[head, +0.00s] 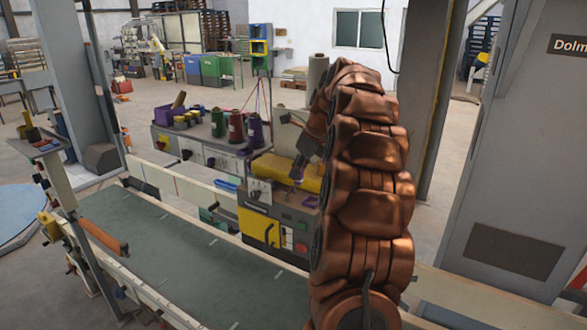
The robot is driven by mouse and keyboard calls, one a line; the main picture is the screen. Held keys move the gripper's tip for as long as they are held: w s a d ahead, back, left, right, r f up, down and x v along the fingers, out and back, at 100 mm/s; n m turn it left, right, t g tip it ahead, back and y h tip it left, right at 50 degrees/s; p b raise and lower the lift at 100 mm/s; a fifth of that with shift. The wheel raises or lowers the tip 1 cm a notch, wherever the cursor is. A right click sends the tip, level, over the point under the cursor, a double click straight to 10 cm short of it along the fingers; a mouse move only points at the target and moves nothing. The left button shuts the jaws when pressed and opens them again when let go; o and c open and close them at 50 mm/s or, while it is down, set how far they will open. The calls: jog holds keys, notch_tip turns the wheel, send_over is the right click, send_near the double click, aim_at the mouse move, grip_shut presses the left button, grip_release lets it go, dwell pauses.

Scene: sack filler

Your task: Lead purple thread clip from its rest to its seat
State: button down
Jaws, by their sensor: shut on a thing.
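My gripper (300,168) is small and far off in the head view, partly hidden by my copper-coloured arm. It points down above the front of a yellow and grey sewing unit (270,222). A small purple piece (297,179), apparently the thread clip, shows at the fingertips, and the gripper is shut on it. Its exact shape is too small to make out. Purple thread (258,97) runs up from the spools behind. I cannot make out the clip's rest or its seat.
A bench (205,146) with green, red and purple spools stands behind the unit. A green conveyor belt (165,245) runs in front, with a rail along its far side. A grey post (430,90) and a grey cabinet (520,160) stand at right.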

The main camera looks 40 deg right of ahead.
aim_at(306, 198)
jog(key=shift+s+d+f+b, duration=0.1)
jog(key=shift+s+d+b, duration=0.1)
jog(key=shift+s+b, duration=0.35)
jog(key=shift+s+d+r+b, duration=0.1)
jog(key=shift+s+d+b, duration=0.15)
jog(key=shift+s, duration=0.55)
jog(key=shift+s+d+f+b, duration=0.1)
jog(key=shift+s+d+b, duration=0.05)
jog(key=shift+s+b, duration=0.45)
jog(key=shift+f+b, duration=0.55)
jog(key=shift+f, duration=1.9)
jog(key=c, duration=0.9)
grip_release()
jog(key=shift+c, duration=0.2)
jog(key=v, duration=1.2)
